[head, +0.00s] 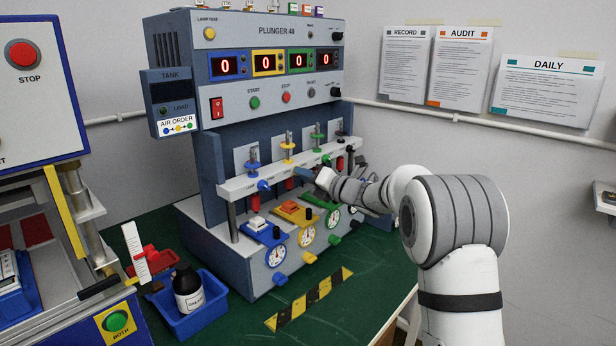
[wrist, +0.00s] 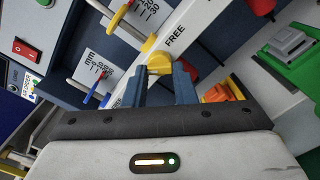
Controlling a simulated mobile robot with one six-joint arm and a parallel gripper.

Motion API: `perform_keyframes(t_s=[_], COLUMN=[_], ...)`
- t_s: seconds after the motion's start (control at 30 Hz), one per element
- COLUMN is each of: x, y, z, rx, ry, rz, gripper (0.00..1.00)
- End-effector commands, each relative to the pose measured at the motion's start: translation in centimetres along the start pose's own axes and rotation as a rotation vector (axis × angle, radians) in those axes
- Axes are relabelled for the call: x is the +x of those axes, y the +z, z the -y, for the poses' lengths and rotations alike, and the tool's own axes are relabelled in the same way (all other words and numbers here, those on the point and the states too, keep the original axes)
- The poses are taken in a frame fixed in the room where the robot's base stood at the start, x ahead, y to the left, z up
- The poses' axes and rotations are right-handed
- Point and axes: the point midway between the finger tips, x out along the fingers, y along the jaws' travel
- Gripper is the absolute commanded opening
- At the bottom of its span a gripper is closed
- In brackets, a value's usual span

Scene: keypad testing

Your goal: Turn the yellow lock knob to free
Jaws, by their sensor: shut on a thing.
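The yellow lock knob (wrist: 160,62) sits on the white rail in the wrist view, between the tips of my gripper (wrist: 160,74). The two blue fingers are closed on its sides. A printed FREE label (wrist: 175,37) is on the rail beside the knob. In the head view my gripper (head: 301,173) reaches in from the right to the front of the machine's white rail (head: 236,186). The yellow knob is hidden there by the gripper. I cannot tell the knob's exact turn angle.
A blue lock knob (head: 263,185) is to the left on the same rail. Yellow (head: 288,147) and green (head: 317,136) plungers stand above the rail. Several dial gauges line the base below. A blue tray (head: 211,318) with a black bottle (head: 187,286) stands on the green table.

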Motion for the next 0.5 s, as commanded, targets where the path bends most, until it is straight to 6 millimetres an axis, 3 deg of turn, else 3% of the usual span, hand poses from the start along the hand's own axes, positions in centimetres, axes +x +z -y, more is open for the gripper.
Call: perform_keyframes(t_s=[0.5], x=[0.17], y=[0.09], z=[-0.34], rx=[0.338], ry=[0.002], rz=[0.001], gripper=[0.01])
